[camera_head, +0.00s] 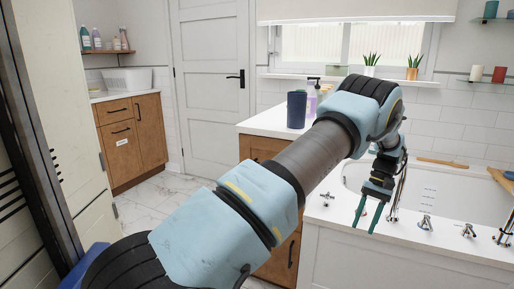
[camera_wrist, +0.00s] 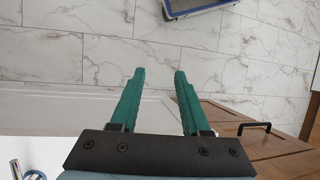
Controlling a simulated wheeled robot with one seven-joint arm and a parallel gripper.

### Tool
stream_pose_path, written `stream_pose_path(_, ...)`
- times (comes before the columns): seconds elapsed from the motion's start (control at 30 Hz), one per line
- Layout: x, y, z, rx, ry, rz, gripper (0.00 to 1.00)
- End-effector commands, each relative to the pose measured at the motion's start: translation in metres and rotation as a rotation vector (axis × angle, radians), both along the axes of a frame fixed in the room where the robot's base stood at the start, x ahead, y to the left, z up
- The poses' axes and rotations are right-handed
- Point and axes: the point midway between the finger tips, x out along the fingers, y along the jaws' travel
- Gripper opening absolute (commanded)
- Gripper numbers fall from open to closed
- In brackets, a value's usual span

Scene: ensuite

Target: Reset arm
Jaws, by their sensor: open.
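My arm reaches across the head view from the lower left to the right. My gripper (camera_head: 367,214) hangs at its end, pointing down, in front of the bathtub's near rim. In the wrist view my gripper (camera_wrist: 158,92) shows two green fingers spread apart with nothing between them. Below the fingers there is tiled floor. No object is held.
A white bathtub (camera_head: 350,245) with taps stands at the right. A wooden cabinet (camera_head: 262,150) with a white counter holds a dark cup (camera_head: 297,110) and bottles. Another wooden cabinet (camera_head: 132,135) and a closed door (camera_head: 212,80) stand behind. Marble floor (camera_head: 150,214) is clear at left.

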Motion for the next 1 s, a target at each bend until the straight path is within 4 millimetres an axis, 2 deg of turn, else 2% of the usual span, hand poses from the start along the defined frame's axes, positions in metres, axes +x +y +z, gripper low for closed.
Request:
stream_pose_path(0.03,0.006,0.007,0.008,-0.008,-0.005,0.01,0.47)
stream_pose_path(0.37,0.022,0.044,0.039,-0.056,-0.027,0.052,0.47)
stream_pose_path(0.57,0.034,0.086,0.071,-0.104,-0.058,0.092,0.47)
stream_pose_path(0.67,0.038,0.115,0.091,-0.135,-0.08,0.115,0.47)
stream_pose_path(0.77,0.038,0.153,0.118,-0.172,-0.111,0.145,0.47)
stream_pose_path(0.83,0.034,0.187,0.141,-0.203,-0.146,0.169,0.47)
stream_pose_path(1.0,0.003,0.27,0.189,-0.269,-0.242,0.216,0.47)
